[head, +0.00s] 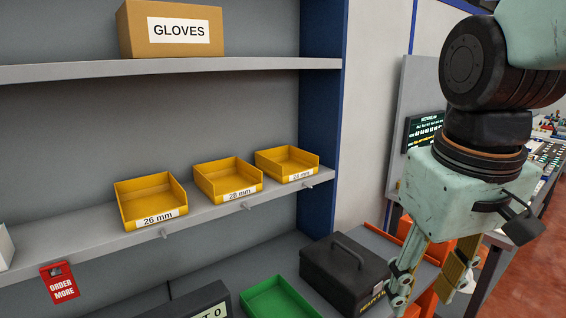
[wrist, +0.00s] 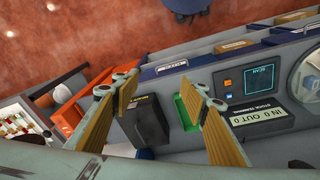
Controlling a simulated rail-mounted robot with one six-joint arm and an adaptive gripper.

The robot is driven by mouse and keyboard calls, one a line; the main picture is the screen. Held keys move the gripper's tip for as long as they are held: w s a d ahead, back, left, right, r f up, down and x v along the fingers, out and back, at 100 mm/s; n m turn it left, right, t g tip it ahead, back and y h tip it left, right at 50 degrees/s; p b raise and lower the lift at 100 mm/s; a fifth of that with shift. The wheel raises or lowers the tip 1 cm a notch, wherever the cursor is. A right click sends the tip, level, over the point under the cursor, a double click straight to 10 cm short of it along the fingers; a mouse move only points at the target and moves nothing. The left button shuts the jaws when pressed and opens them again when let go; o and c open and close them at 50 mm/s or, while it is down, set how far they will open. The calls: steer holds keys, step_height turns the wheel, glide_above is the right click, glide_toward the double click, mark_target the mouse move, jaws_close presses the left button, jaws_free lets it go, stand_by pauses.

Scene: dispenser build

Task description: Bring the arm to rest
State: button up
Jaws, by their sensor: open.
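My gripper (head: 432,272) hangs at the right of the head view, pointing down beside a black case. In the wrist view my gripper (wrist: 162,112) shows its two ribbed yellow-brown fingers spread wide apart, with nothing between them. In the head view the fingertips are at the lower edge of the picture. Nothing is seen touching the fingers.
Yellow bins (head: 150,200) stand on a grey shelf (head: 90,240); a GLOVES box (head: 172,28) is above. The black case (head: 345,272) and a green tray (head: 280,298) are lower. Blue-fronted bins (wrist: 165,68) and a screen (wrist: 260,88) show in the wrist view.

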steer(key=s+r+m+t, duration=0.1)
steer(key=s+m+t, duration=0.1)
steer(key=s, duration=0.7)
steer(key=shift+s+r, duration=0.25)
steer(key=shift+s, duration=0.15)
